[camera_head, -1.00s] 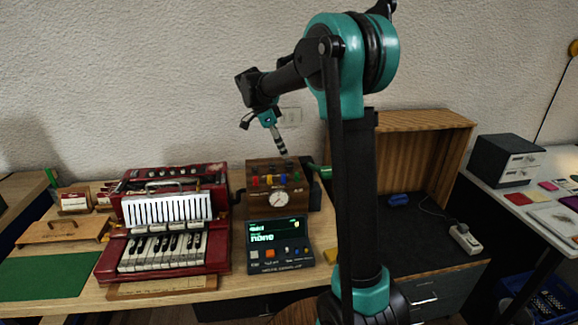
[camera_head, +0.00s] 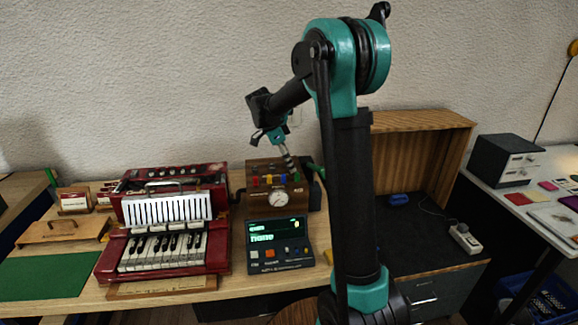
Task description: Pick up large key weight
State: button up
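My gripper (camera_head: 284,151) hangs at the end of my raised arm, in front of the wall and just above the back of a wooden box with a dial (camera_head: 276,192). A black-and-white striped part points down toward the box top. The gripper is small and seen at an angle, so its opening does not show clearly. I cannot make out anything held. I cannot tell which thing in view, if any, is the large key weight.
A red accordion-like keyboard instrument (camera_head: 165,230) stands left of the box. A dark console with a lit screen (camera_head: 279,246) sits in front. A green mat (camera_head: 45,277) and wooden board (camera_head: 66,230) lie left. My arm hides part of the open wooden cabinet (camera_head: 425,125).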

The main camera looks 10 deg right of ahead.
grip_shut()
